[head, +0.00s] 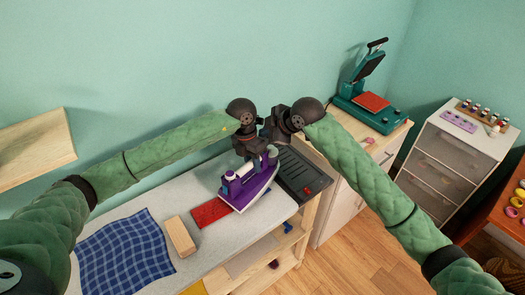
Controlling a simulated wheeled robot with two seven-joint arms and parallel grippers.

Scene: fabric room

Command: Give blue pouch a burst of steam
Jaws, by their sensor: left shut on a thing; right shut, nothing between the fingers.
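A flat piece of blue checked fabric (125,252) lies at the left front of the pale ironing surface (180,212); I cannot tell whether it is a pouch. A purple and white iron (238,188) is farther right, beside and partly over a red cloth (208,214). I cannot tell whether its soleplate touches the surface. My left gripper (256,154) is shut on the iron near the top of its handle, and the fingers partly hide it. My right gripper (268,133) is shut and empty, just above and beside the left one, close to it.
A wooden block (181,237) lies between the blue fabric and the red cloth. A dark tray (305,178) is at the right end of the surface. A green heat press (370,103) stands on a cabinet behind right. A wooden wall shelf (35,148) is at left.

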